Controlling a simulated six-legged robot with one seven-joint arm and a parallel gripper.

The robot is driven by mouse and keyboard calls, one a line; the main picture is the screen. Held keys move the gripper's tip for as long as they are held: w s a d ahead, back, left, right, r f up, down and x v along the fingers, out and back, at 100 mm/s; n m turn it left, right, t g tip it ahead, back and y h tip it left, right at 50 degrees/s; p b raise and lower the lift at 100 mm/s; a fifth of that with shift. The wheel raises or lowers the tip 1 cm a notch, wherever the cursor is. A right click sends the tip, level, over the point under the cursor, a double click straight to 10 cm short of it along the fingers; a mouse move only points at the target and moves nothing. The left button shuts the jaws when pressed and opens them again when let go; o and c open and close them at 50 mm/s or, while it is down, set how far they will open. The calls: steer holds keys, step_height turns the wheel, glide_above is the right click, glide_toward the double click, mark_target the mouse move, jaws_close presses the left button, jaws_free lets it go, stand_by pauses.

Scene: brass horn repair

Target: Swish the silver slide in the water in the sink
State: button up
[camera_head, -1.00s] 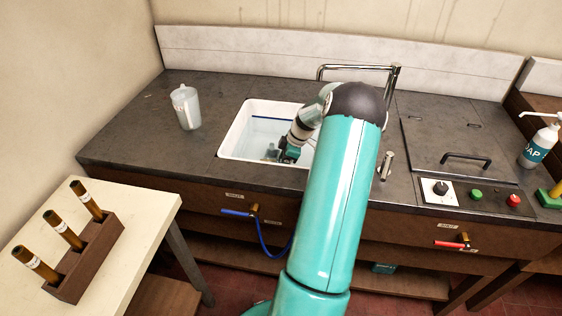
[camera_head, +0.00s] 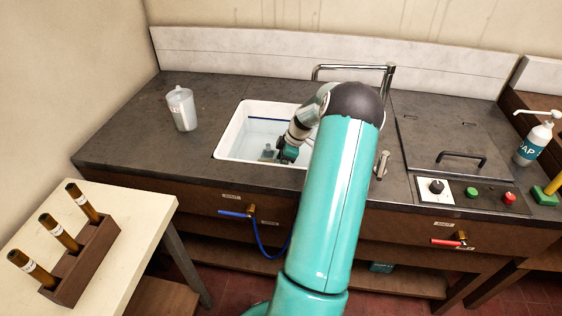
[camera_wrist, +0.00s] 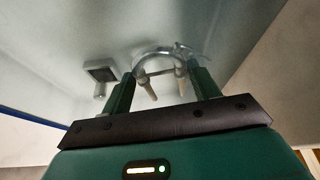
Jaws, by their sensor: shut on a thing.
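The white sink (camera_head: 228,140) is set in the dark counter and holds clear water with a blue line along its wall. My gripper (camera_head: 280,156) reaches down inside the sink at its right part. In the wrist view my gripper (camera_wrist: 160,82) is shut on the silver slide (camera_wrist: 158,53), whose curved bow shows between and beyond the two green fingers. Two tapering tube ends hang below the bow. In the head view the slide is too small and too hidden by the gripper to make out clearly.
A square dark fitting (camera_wrist: 101,72) lies on the sink floor. A chrome tap (camera_head: 350,67) arches behind the sink. A clear jug (camera_head: 182,108) stands left of it. A rack (camera_head: 85,262) with brown tubes sits on the pale table. A soap bottle (camera_head: 533,143) stands far right.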

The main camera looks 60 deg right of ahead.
steer(key=shift+w+a+f, duration=0.4)
steer(key=shift+w, duration=0.3)
steer(key=shift+r, duration=0.15)
steer(key=shift+w, duration=0.1)
steer(key=shift+r, duration=0.1)
